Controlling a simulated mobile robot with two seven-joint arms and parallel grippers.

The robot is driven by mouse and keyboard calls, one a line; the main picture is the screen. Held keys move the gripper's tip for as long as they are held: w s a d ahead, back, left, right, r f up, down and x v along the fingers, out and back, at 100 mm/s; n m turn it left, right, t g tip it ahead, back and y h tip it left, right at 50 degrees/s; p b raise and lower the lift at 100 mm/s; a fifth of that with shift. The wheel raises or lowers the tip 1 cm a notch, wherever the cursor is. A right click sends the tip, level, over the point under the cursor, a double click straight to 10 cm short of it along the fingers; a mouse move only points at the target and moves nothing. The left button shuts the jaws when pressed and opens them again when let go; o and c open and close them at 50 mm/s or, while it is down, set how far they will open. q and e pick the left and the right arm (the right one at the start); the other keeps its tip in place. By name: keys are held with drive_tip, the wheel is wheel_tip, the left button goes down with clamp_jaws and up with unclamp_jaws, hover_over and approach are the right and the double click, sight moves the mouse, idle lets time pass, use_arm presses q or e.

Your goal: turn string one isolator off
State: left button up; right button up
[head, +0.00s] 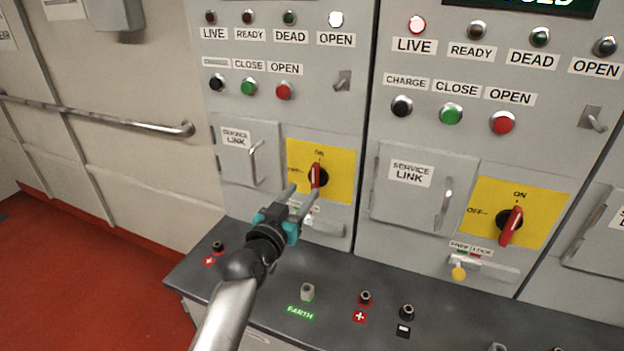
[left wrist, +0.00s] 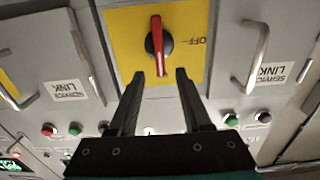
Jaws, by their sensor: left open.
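A red isolator handle (head: 315,175) on a black hub sits on a yellow plate (head: 340,187) on the left cabinet. It stands about upright, in line with the ON mark; OFF is to its left. The left wrist view shows this handle (left wrist: 156,32) upside down, with its plate (left wrist: 120,25). My left gripper (head: 305,190) is open in front of the plate. Its fingertips (left wrist: 161,73) lie either side of the handle's line, apparently short of it. The string numbers are not readable. My right gripper is not in view.
A second isolator (head: 511,225) with a tilted red handle and a lock with a yellow tag (head: 458,272) are on the right cabinet. Service link doors (head: 250,152) with handles stand beside the plates. A dark ledge (head: 270,318) with terminals juts out below.

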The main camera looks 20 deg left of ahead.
sight(313, 178)
use_arm(q)
drive_tip(key=shift+w+d+b, duration=0.15)
drive_tip(key=shift+w+b, duration=0.05)
drive_tip(key=shift+w, duration=1.5)
drive_tip(key=shift+w+d+b, duration=0.1)
drive_tip(key=shift+w+b, duration=0.05)
drive_tip(key=shift+w, duration=1.5)
clamp_jaws()
